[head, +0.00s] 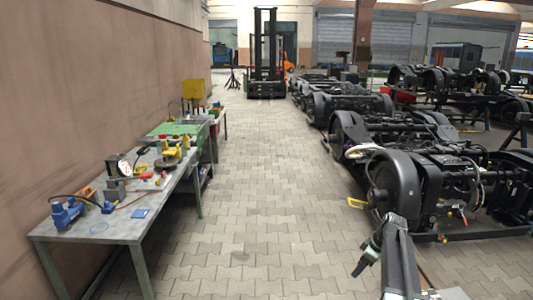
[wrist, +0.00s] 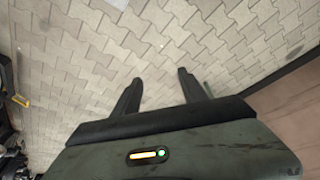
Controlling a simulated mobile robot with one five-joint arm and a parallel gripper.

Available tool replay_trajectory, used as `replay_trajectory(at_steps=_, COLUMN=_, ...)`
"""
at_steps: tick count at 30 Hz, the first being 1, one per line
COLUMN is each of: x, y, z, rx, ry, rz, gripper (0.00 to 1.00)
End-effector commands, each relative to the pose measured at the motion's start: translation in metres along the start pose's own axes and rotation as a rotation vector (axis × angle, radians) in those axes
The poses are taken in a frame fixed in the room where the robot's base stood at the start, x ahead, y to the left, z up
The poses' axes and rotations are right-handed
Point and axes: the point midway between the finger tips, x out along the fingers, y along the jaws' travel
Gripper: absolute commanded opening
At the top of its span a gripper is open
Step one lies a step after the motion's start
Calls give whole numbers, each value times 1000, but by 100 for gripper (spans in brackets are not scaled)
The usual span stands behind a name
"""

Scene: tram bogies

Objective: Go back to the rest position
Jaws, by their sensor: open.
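My gripper (head: 366,261) shows in the head view at the lower right, on the end of my arm, beside the nearest bogie. In the wrist view my gripper (wrist: 160,82) has its two dark fingers apart with only paving between and beyond them. It is open and holds nothing. The arm hangs over the paved floor (head: 270,200), and the fingers touch nothing that I can see.
A workbench (head: 125,228) with tools, a blue vise (head: 67,215) and a gauge stands along the left wall. Black tram bogies (head: 395,180) line the right side. A forklift (head: 265,60) stands at the far end. The paved aisle between is clear.

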Motion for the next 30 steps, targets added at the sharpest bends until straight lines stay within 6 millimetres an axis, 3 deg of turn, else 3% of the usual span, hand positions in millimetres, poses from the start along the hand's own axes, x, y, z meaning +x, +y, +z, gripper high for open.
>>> replay_trajectory(at_steps=1, x=-1, y=-39, z=-35, rx=-32, ry=-17, rz=-20, gripper=50)
replay_trajectory(at_steps=3, x=5, y=-86, z=-71, rx=-47, ry=-49, rz=-41, gripper=50)
replay_trajectory(at_steps=6, x=10, y=-153, z=-108, rx=-28, ry=-103, rz=-58, gripper=50)
replay_trajectory(at_steps=10, x=8, y=-237, z=-129, rx=65, ry=-184, rz=-52, gripper=50)
replay_trajectory(at_steps=13, x=1, y=-290, z=-121, rx=226, ry=-252, rz=-9, gripper=50)
replay_trajectory(at_steps=15, x=-3, y=-304, z=-101, rx=379, ry=-288, rz=37, gripper=50)
replay_trajectory(at_steps=18, x=-8, y=-308, z=-81, rx=582, ry=-317, rz=97, gripper=50)
replay_trajectory(at_steps=24, x=-9, y=-305, z=-77, rx=807, ry=-327, rz=147, gripper=50)
replay_trajectory(at_steps=30, x=-9, y=-305, z=-78, rx=824, ry=-325, rz=149, gripper=50)
